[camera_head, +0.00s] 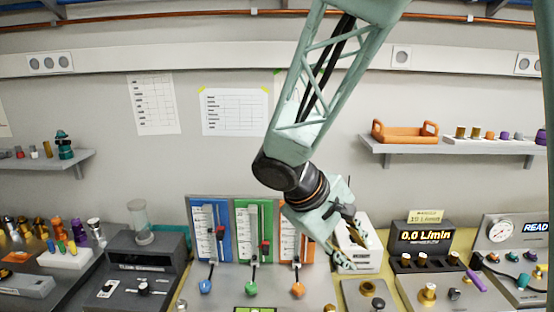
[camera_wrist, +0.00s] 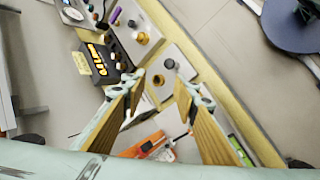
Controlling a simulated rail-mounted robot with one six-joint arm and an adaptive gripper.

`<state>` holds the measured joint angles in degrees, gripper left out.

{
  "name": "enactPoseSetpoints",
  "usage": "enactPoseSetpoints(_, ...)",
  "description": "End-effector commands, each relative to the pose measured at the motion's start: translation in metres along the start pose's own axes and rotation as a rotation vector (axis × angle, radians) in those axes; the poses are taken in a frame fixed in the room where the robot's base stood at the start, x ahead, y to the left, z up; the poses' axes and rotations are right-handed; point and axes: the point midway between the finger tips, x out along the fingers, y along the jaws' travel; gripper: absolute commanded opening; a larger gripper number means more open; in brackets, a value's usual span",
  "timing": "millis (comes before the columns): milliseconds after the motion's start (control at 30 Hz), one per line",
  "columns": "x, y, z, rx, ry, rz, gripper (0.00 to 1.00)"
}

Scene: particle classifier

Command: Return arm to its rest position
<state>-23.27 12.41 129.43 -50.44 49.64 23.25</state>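My arm reaches down from the top of the head view, and my gripper (camera_head: 350,245) hangs over the bench, right of the orange panel (camera_head: 291,240) and in front of a white box (camera_head: 358,252). In the wrist view my gripper (camera_wrist: 165,80) shows its two fingers spread apart with nothing between them. Below them lie the bench and a grey plate with a dark knob (camera_wrist: 169,63). The gripper looks clear of the bench, but its exact height is hard to tell.
Blue (camera_head: 209,232) and green (camera_head: 252,235) lever panels stand left of the gripper. A flow display (camera_head: 425,238) reading 0.0 L/min stands to its right. A shelf with an orange tray (camera_head: 404,133) is on the upper right wall.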

Motion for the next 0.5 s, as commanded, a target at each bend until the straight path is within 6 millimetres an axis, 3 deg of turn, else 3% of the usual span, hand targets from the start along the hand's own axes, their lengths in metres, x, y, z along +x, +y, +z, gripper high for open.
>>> enactPoseSetpoints(200, -0.013, -0.005, 0.030, 0.302, -0.007, -0.139, 0.27)
enactPoseSetpoints(500, -0.039, -0.008, 0.063, 0.559, -0.003, -0.271, 0.27)
